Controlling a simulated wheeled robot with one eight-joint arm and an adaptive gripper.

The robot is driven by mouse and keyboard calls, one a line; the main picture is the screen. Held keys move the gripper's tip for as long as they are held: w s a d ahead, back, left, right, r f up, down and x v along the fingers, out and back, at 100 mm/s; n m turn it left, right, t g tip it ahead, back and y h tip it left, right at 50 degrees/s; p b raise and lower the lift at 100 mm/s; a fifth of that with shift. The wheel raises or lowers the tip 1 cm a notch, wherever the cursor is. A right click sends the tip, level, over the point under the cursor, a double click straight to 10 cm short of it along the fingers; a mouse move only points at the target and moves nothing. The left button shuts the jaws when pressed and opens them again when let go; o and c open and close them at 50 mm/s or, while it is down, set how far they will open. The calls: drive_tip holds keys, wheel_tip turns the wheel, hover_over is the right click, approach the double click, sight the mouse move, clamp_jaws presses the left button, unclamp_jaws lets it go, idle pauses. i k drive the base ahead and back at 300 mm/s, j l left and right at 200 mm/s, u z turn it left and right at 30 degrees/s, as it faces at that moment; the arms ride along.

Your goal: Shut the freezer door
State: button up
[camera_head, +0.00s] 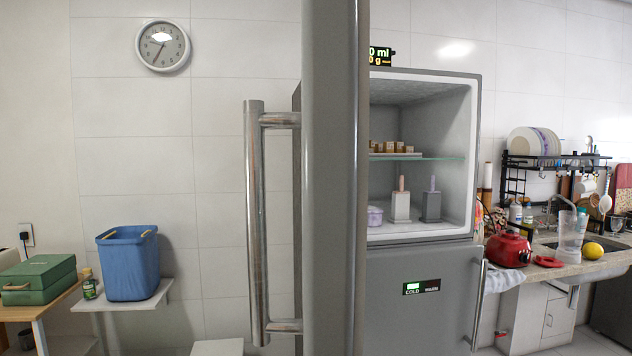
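The freezer door (335,180) stands wide open and is seen nearly edge-on, very close, running from the top to the bottom of the picture. Its long metal bar handle (255,220) is on the door's left side. The upper freezer compartment (455,125) is open to the right of the door, which hides its left part. My gripper is not in view.
The lower grey door (420,290) is shut, with its own bar handle (479,303) at right. A counter (570,268) with a red kettle (508,249) is to the right. A blue basket (128,265) sits on a low white shelf (155,298) at left; a green box (38,281) is beside it.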

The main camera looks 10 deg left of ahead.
sight(333, 120)
drive_tip(key=k+j+z, duration=0.1)
drive_tip(key=j, duration=0.3)
drive_tip(key=k+j+z, duration=0.1)
drive_tip(key=j, duration=0.25)
drive_tip(key=k+j, duration=0.25)
drive_tip(key=j+u, duration=0.2)
drive_tip(key=j, duration=0.4)
